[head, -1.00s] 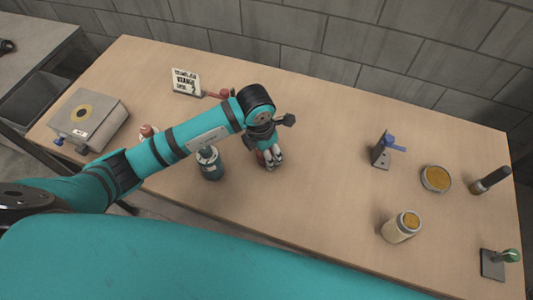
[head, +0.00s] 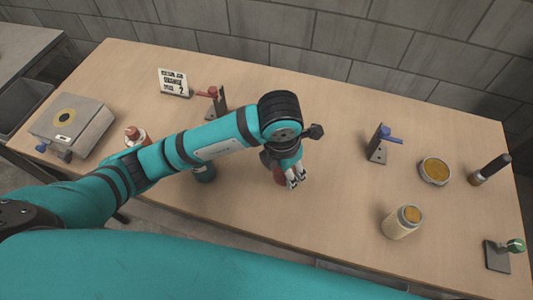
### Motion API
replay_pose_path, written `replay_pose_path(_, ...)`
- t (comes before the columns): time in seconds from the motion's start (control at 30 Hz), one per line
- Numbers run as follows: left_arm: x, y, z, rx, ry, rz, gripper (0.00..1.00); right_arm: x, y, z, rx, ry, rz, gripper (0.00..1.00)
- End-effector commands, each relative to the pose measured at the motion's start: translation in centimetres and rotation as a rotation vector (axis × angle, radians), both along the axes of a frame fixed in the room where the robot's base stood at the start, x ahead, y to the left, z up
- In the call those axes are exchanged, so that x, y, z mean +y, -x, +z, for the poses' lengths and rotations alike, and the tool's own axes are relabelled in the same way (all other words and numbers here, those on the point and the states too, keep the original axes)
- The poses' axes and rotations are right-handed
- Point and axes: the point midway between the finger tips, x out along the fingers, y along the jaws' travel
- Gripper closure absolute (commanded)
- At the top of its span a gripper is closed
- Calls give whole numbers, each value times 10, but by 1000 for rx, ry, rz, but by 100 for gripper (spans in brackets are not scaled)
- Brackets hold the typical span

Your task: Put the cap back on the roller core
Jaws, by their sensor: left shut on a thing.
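My left gripper (head: 294,181) is above the middle of the table, fingers pointing down. It is shut on a small red thing (head: 279,175), mostly hidden by the fingers and wrist; I cannot tell whether this is the cap. A cream cylinder with an orange top (head: 401,223) stands to the right, nearer the front edge. A round, shallow piece with an orange face (head: 434,171) lies behind it. Nothing is labelled as the roller core, so I cannot tell which piece it is. My right gripper is out of view.
A bracket with a blue knob (head: 378,146), a dark-handled tool (head: 490,169) and a green-knobbed stand (head: 498,255) are at right.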

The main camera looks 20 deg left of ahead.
Motion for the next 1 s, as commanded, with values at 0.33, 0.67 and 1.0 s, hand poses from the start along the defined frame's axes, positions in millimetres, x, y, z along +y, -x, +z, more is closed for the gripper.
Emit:
replay_pose_path(0.33,-45,32,5,-1,0,-1,58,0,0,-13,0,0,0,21)
replay_pose_path(0.67,-49,35,6,0,-1,2,58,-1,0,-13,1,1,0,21)
replay_pose_path(1.0,-37,31,6,-2,-5,-123,58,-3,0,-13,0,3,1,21)
